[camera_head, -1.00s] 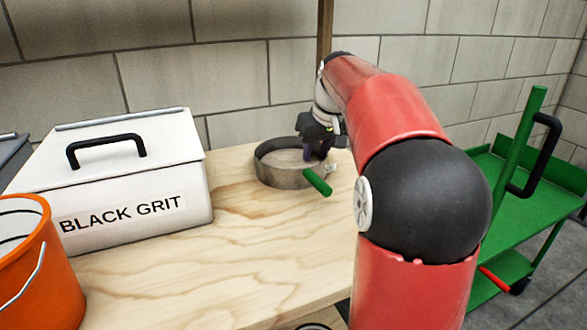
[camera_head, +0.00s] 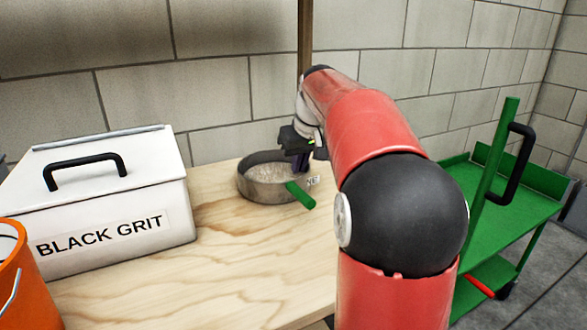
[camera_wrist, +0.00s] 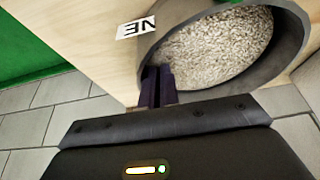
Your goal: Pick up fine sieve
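The fine sieve (camera_head: 262,190) is a round grey metal pan with a green handle (camera_head: 300,195), standing on the wooden table. In the wrist view its wall (camera_wrist: 292,62) surrounds pale grains. My gripper (camera_head: 300,164) points down at the sieve's right rim, near the handle. In the wrist view my gripper's two dark fingers (camera_wrist: 157,86) are close together at the rim, with the wall apparently pinched between them. The exact contact is partly hidden. A white label (camera_wrist: 136,28) ending in "NE" lies on the table beside the sieve.
A white box (camera_head: 120,215) marked BLACK GRIT stands to the left on the table (camera_head: 200,285), with an orange bucket (camera_head: 30,285) in front. A post and block wall (camera_head: 225,90) are behind. A green cart (camera_head: 505,190) stands to the right.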

